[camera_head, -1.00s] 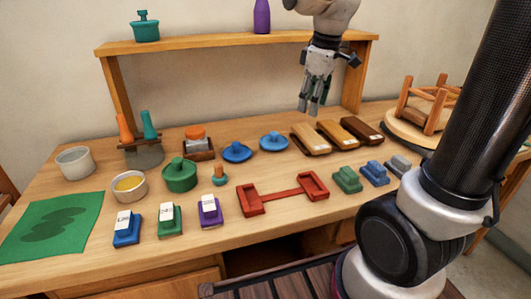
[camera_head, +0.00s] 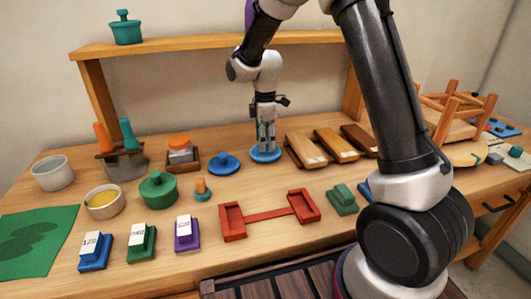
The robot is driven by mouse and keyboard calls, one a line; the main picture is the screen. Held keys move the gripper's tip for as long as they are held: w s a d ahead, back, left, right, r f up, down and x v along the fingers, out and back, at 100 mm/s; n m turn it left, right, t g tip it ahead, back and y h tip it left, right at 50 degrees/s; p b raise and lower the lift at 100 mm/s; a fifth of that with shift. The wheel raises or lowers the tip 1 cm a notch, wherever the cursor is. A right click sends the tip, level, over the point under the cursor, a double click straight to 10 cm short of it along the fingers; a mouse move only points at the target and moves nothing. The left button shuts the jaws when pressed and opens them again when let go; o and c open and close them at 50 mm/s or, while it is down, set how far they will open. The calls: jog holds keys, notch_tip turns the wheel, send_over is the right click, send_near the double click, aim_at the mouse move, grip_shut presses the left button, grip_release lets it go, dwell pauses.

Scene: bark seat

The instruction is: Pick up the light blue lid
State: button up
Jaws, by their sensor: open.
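The light blue lid (camera_head: 265,157) lies flat on the bench, towards the back middle. My gripper (camera_head: 266,147) points straight down over it with its fingertips at the lid's middle, and it is open. The fingers hide the lid's knob, and I cannot tell whether they touch the lid. A darker blue lid (camera_head: 223,164) with a knob on top lies just to the left, apart from the gripper.
An orange-topped jar (camera_head: 180,151) in a wooden holder stands left of the lids. Wooden blocks (camera_head: 305,150) lie close on the right. A green lidded pot (camera_head: 158,189) and a red double tray (camera_head: 267,216) are nearer. A shelf (camera_head: 180,47) spans behind.

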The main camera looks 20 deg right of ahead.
jog(key=shift+f, duration=0.9)
jog(key=c, duration=1)
jog(key=shift+c, duration=0.2)
